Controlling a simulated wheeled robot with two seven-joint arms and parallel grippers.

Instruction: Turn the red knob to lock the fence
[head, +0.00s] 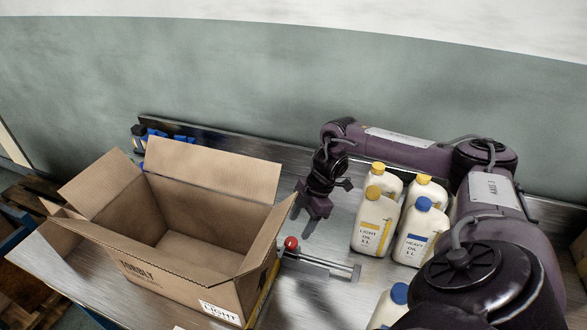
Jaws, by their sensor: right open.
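The red knob (291,243) sits just right of the cardboard box, at the left end of a metal slide with rods (325,264). This slide looks like part of the fence, though the box hides some of it. My right gripper (309,214) hangs pointing down above the table, behind and slightly right of the knob. It is open and empty, and it is apart from the knob. My left gripper is not in view.
An open, seemingly empty cardboard box (150,265) stands left of the knob. Several oil bottles with yellow and blue caps (370,228) stand close on the right, with another bottle (388,309) in front. Bare metal table (330,235) lies between.

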